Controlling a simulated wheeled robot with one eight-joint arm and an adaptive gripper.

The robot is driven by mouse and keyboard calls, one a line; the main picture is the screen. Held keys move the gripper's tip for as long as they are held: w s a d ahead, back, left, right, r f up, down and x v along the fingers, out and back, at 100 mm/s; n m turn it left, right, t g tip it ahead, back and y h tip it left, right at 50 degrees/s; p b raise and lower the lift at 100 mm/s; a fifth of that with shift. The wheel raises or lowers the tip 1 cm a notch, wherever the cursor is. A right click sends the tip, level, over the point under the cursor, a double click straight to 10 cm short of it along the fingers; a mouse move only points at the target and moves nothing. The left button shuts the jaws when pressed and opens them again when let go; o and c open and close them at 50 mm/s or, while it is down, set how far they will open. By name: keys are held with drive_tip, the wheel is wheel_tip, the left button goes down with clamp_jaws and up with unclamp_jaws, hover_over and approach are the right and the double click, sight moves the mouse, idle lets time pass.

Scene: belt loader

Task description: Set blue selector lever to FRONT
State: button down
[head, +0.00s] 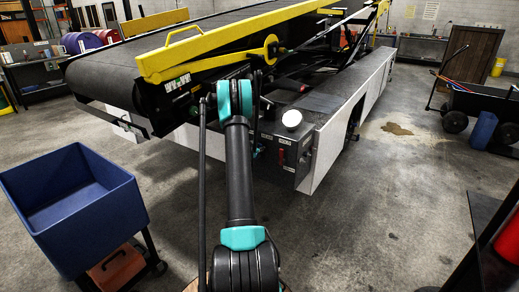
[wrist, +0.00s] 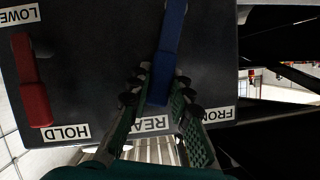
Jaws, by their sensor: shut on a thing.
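In the wrist view, the blue selector lever (wrist: 172,40) hangs down a dark panel (wrist: 100,60), its free end close above the REAR label (wrist: 150,124). The FRONT label (wrist: 218,114), partly cut off, is to the right of that end. My gripper (wrist: 159,86) has its green, black-padded fingers on both sides of the lever's lower part and is shut on it.
A red lever (wrist: 33,85) on the same panel points to HOLD (wrist: 68,132); a LOWER label is above it.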

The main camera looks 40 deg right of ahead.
drive_tip(key=shift+w, duration=0.1)
drive_tip(key=w+n+g, duration=0.1)
drive_tip(key=w+a+n, duration=0.1)
drive_tip(key=n, duration=0.1)
drive_tip(key=shift+w+a+r+g+h, duration=0.15)
drive_tip(key=shift+w+g+h, duration=0.15)
drive_tip(key=shift+w+g, duration=0.1)
drive_tip(key=shift+w+a+f+n+g+h, duration=0.25)
drive_tip(key=shift+w+n+g, duration=0.1)
drive_tip(key=shift+w+n, duration=0.2)
drive_tip(key=shift+w+a+f+n+g+h, duration=0.1)
drive_tip(key=shift+w+a+n+g+h, duration=0.1)
drive_tip(key=shift+w+n+g, duration=0.3)
drive_tip(key=shift+w+a+f+n+g+h, duration=0.15)
drive_tip(key=shift+w+f+n+h, duration=0.2)
drive_tip(key=shift+n, duration=0.3)
drive_tip(key=shift+w+r, duration=0.1)
drive_tip(key=shift+r, duration=0.05)
drive_tip(key=c, duration=1.4)
unclamp_jaws()
drive_tip(key=shift+o, duration=0.2)
drive_tip(key=shift+a, duration=0.1)
drive_tip(key=v, duration=1.2)
